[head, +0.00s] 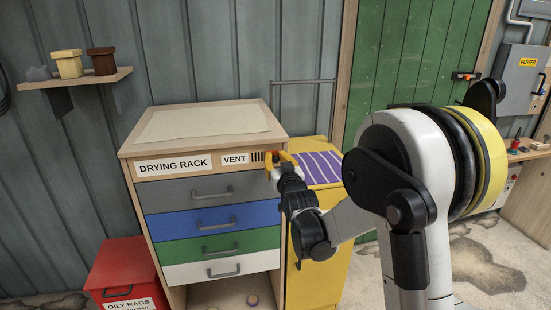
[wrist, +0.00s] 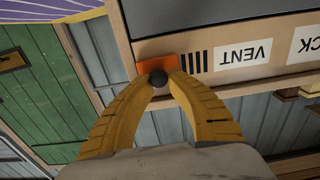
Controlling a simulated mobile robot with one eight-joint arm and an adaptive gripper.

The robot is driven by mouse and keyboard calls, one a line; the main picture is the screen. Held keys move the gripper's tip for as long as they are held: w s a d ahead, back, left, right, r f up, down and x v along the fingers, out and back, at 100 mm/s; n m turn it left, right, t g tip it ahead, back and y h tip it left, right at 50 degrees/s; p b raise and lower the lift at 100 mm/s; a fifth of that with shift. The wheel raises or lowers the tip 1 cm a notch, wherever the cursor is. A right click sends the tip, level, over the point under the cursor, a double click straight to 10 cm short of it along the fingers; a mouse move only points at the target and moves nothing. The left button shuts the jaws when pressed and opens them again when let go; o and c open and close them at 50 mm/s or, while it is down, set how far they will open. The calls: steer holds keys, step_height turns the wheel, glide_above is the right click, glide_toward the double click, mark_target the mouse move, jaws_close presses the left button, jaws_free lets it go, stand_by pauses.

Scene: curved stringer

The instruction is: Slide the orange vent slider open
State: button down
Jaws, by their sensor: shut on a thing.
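The orange vent slider (wrist: 172,66) sits on the drying rack's top front rail, beside the black vent slots (wrist: 196,61) and the VENT label (wrist: 243,53). A dark round knob (wrist: 158,78) stands out from the slider. My gripper (wrist: 159,84) has its two yellow fingers closed around this knob. In the head view my gripper (head: 274,164) is at the right end of the rail, and only a small bit of the slider shows there. The dark vent slots (head: 257,156) are to its left, and several are uncovered.
The drying rack (head: 145,150) has grey, blue, green and white drawers with handles below the rail. A yellow cabinet (head: 322,270) with a purple striped top stands close at its right. A red oily rags bin (head: 125,270) is on the floor at the left.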

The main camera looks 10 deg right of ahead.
steer(key=shift+d, duration=0.15)
steer(key=c, duration=1.3)
jaws_free()
steer(key=shift+d, duration=0.25)
steer(key=shift+o, duration=0.2)
steer(key=shift+a, duration=0.15)
steer(key=s, duration=1.2)
steer(key=s+f+g, duration=0.2)
steer(key=s+g, duration=0.3)
steer(key=s, duration=1)
steer(key=s+f+g, duration=0.3)
steer(key=s+g, duration=0.3)
steer(key=s, duration=0.9)
steer(key=shift+f, duration=0.25)
